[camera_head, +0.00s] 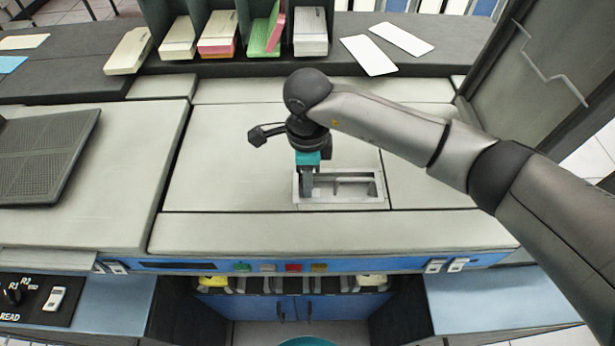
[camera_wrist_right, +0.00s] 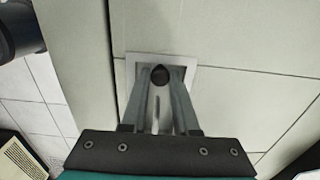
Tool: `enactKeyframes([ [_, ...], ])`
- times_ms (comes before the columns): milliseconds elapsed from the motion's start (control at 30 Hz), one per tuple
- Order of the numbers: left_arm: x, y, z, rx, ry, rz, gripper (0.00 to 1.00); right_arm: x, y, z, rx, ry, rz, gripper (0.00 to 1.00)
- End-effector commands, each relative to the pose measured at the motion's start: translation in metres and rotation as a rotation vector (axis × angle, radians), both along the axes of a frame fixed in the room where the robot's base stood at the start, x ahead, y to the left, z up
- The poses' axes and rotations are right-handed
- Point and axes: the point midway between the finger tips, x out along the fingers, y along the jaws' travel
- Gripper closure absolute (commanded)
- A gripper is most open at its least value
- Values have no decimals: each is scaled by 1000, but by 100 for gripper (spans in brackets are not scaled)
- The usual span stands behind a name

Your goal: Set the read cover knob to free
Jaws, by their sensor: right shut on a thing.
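My right gripper (camera_head: 306,190) points down at the left end of a recessed, pale-framed opening (camera_head: 350,203) in the machine's top. In the right wrist view its two grey fingers (camera_wrist_right: 160,82) are shut on a small dark round knob (camera_wrist_right: 159,74), inside the pale frame (camera_wrist_right: 140,66). In the head view the gripper hides the knob. No free label or knob setting can be read in either view. My left gripper does not show.
Card decks (camera_head: 218,35) and two loose white cards (camera_head: 370,55) lie on the dark shelf behind. A dark panel (camera_head: 575,60) stands at right. A READ panel (camera_head: 40,300) with dials is at lower left. The cover around the opening is clear.

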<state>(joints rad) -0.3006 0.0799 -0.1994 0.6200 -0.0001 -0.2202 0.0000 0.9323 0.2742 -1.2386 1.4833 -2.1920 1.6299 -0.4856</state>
Motion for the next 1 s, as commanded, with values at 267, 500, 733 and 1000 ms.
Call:
enactKeyframes([
  [267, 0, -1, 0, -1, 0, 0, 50, 1, -1, 1, 1, -2, 0, 100],
  [500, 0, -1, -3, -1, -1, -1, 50, 1, -19, 1, -1, -3, 0, 100],
  [733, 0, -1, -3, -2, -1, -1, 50, 1, -22, 0, -4, -1, -2, 100],
  [1000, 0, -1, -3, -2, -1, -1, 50, 0, -21, 0, -4, 0, -2, 58],
])
